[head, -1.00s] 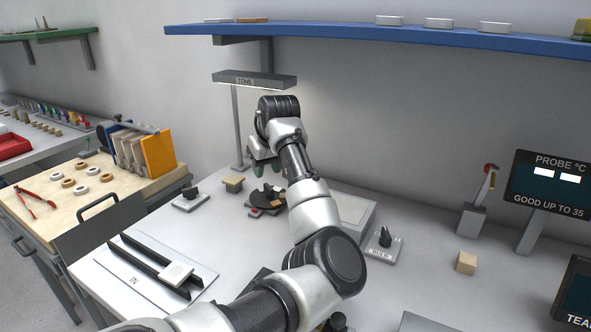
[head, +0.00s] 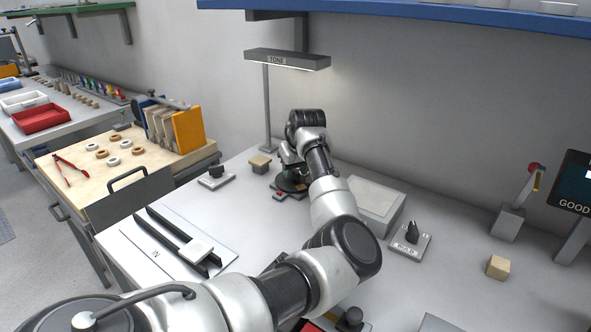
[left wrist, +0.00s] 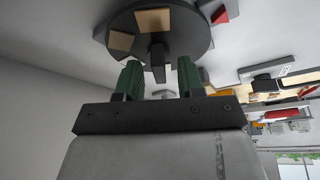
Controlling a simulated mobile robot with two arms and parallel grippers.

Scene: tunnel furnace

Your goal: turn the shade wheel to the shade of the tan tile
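The shade wheel (head: 282,185) is a dark round disc on the bench below the TONE lamp (head: 287,60), partly hidden by my left arm. In the left wrist view, the wheel (left wrist: 196,45) carries tan and light brown tiles (left wrist: 153,20) and a dark upright tab (left wrist: 157,65). My left gripper (head: 290,160) is at the wheel. In the wrist view its green fingers (left wrist: 159,72) are open, one on each side of the tab, with gaps showing. A tan tile (head: 260,159) sits on a small stand left of the wheel. My right gripper is not in view.
A red marker (left wrist: 220,15) is by the wheel's edge. A knob on a plate (head: 215,175) stands at left, a grey box (head: 372,203) and another knob plate (head: 408,245) at right. A tan cube (head: 498,267) lies farther right.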

